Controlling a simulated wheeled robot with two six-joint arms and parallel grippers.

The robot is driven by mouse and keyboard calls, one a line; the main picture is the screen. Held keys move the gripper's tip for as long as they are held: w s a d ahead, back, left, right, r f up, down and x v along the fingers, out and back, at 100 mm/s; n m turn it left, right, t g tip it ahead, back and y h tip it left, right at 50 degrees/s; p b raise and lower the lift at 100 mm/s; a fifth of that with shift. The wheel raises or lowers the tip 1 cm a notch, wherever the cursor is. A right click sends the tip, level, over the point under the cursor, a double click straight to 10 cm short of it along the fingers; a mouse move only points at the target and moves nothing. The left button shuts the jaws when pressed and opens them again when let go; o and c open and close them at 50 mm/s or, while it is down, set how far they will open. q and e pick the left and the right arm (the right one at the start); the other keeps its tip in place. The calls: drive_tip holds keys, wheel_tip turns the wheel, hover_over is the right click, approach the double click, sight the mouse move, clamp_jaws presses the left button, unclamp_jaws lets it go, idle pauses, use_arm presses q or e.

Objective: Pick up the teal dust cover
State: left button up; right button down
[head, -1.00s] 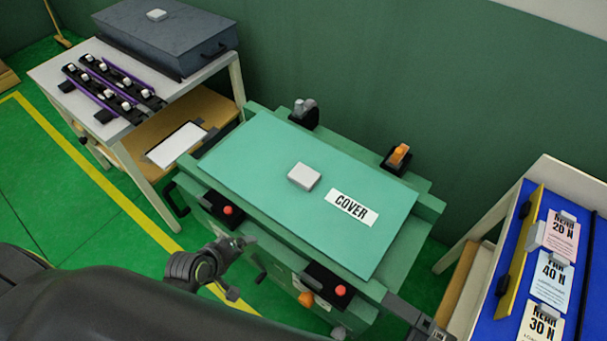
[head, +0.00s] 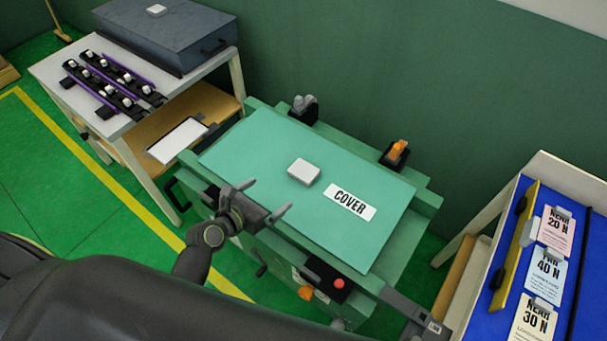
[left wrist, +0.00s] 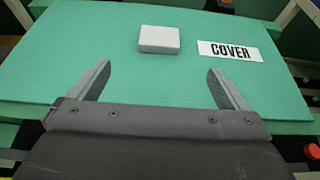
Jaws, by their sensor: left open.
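The teal dust cover (head: 257,159) is a flat panel lying on top of the green machine in the middle of the head view. It has a white block-shaped knob (head: 304,171) and a white label reading COVER (head: 349,203). My left gripper (head: 268,197) is open and empty at the cover's near left edge, short of the knob. In the left wrist view the cover (left wrist: 75,50) fills the scene, and the knob (left wrist: 159,39) stands ahead, between the lines of the two open fingers (left wrist: 160,80). My right gripper is not in view.
A red button (head: 339,283) sits on the machine's front edge, and an orange-topped fixture (head: 396,152) stands behind the cover. A table (head: 58,75) with purple-edged strips and a grey case is at the left. A blue board (head: 500,290) with cards is at the right.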

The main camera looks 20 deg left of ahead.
use_arm(q)
drive_tip(key=b, duration=0.1)
approach(302, 172)
drive_tip(key=x, duration=0.4)
drive_tip(key=shift+w+d+r, duration=0.15)
drive_tip(key=shift+w+r, duration=0.05)
drive_tip(key=x, duration=0.2)
drive_tip(key=b+x, duration=0.1)
drive_tip(key=x, duration=0.1)
drive_tip(key=shift+s+f, duration=0.2)
drive_tip(key=shift+f, duration=0.1)
drive_tip(key=shift+w+f, duration=0.2)
drive_tip(key=shift+w, duration=0.35)
drive_tip(key=c, duration=1.2)
drive_tip(key=shift+r, duration=0.1)
drive_tip(key=shift+c, duration=0.5)
